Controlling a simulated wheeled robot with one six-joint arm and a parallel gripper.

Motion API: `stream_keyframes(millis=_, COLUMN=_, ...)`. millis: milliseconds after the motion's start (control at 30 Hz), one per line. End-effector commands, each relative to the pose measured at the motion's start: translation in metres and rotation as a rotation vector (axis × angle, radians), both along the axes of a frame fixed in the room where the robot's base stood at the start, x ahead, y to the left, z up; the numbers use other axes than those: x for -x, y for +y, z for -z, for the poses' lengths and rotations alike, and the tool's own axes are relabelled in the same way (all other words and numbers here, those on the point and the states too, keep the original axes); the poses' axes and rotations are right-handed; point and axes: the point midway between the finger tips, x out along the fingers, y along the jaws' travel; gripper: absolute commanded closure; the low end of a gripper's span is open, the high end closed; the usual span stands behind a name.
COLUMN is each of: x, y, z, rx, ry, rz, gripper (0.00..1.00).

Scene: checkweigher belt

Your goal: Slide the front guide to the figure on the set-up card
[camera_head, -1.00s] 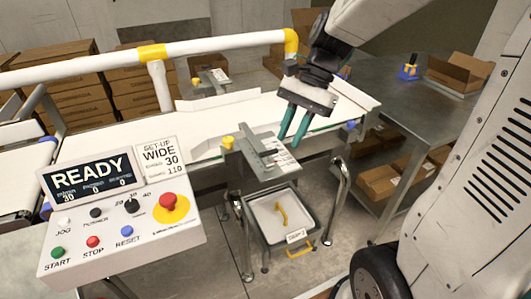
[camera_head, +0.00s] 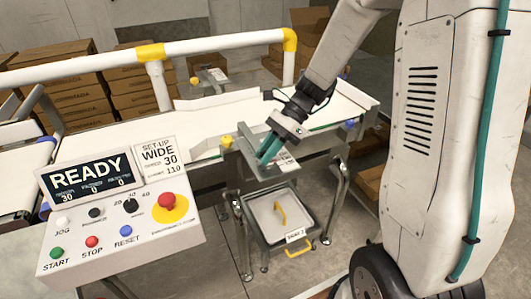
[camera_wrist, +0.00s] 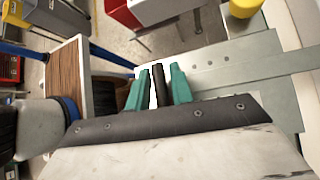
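The front guide (camera_head: 258,166) is a grey metal plate on the near side of the white belt, with a yellow knob (camera_head: 227,142) at its left end. A white scale label (camera_head: 286,160) lies at its right, too small to read. A gap shows beside that piece. The grey plate (camera_wrist: 235,65) extends right of the fingers.
A control box (camera_head: 120,225) with a READY screen, buttons and a red stop stands at the front left. A tray (camera_head: 280,215) sits below the guide. The rear guide (camera_head: 210,80) is across the belt.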

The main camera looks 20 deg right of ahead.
Motion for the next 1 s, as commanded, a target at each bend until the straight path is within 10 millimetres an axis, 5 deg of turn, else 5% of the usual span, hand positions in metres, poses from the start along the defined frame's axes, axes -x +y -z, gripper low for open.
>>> stream_keyframes(millis=333, x=0.001, y=0.004, z=0.004, rx=0.001, ry=-0.001, rz=0.0, gripper=0.78)
stream_keyframes(millis=433, x=0.001, y=0.004, z=0.004, rx=0.001, ry=-0.001, rz=0.0, gripper=1.0)
stream_keyframes(millis=1000, x=-0.02, y=0.004, z=0.004, rx=0.001, ry=-0.001, rz=-0.001, gripper=1.0)
